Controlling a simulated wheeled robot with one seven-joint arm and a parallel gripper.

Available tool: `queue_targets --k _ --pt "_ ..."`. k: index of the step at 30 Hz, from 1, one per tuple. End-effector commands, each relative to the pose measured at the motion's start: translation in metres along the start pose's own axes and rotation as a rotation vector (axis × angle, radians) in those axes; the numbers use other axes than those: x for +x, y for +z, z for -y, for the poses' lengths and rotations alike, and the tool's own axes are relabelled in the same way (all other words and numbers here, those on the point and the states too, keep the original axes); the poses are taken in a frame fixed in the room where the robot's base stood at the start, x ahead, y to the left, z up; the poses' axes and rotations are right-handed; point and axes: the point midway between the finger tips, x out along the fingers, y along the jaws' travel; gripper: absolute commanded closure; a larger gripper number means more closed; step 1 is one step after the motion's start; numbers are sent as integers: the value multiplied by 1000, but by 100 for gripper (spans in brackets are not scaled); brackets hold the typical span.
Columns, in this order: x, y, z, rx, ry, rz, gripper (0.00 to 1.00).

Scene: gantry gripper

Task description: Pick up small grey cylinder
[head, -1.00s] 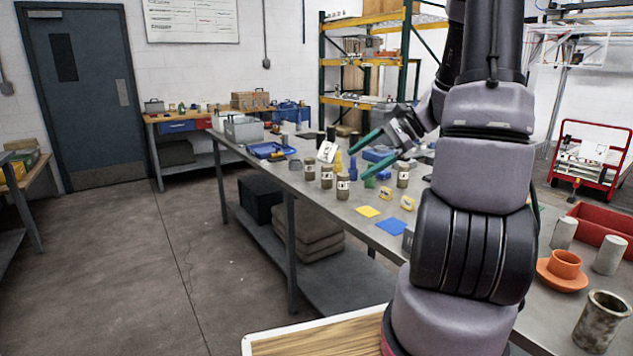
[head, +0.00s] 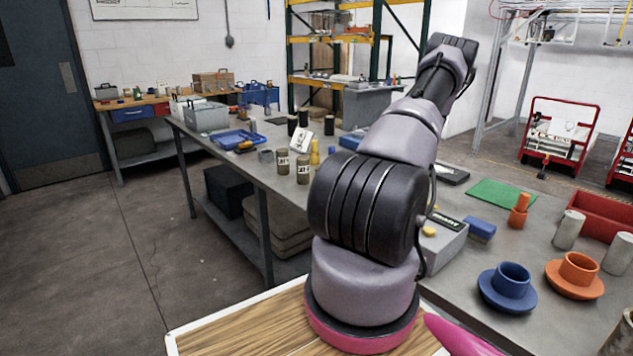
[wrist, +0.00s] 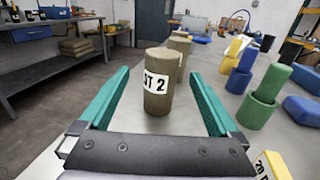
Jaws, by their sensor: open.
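My gripper (wrist: 160,78) is open in the wrist view, its two green fingers apart. A grey-brown cylinder (wrist: 158,95) with a white label reading "ST 2" stands upright between the finger lines, with clear space on both sides. More such cylinders (wrist: 180,50) stand behind it. In the head view my gripper is hidden behind my arm. Two labelled cylinders (head: 282,161) (head: 303,169) stand on the long table there. Two plain grey cylinders stand at the right, one upright or slightly tilted (head: 568,230) and one at the edge (head: 618,254). I cannot tell which is the named one.
In the wrist view a green cup with a peg (wrist: 262,98) and a yellow block (wrist: 273,165) are at the right. In the head view a blue cup on a saucer (head: 509,282), an orange one (head: 578,268) and a red bin (head: 605,215) stand right of my arm.

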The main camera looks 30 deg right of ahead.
Motion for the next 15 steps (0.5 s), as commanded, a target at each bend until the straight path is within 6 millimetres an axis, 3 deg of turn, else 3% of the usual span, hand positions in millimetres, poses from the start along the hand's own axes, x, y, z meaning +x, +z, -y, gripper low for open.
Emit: queue_targets --k 3,11,15 --pt "20 0 0 1 2 0 3" --pt "42 1 0 -1 4 0 3" --pt "64 2 1 0 4 -1 3"
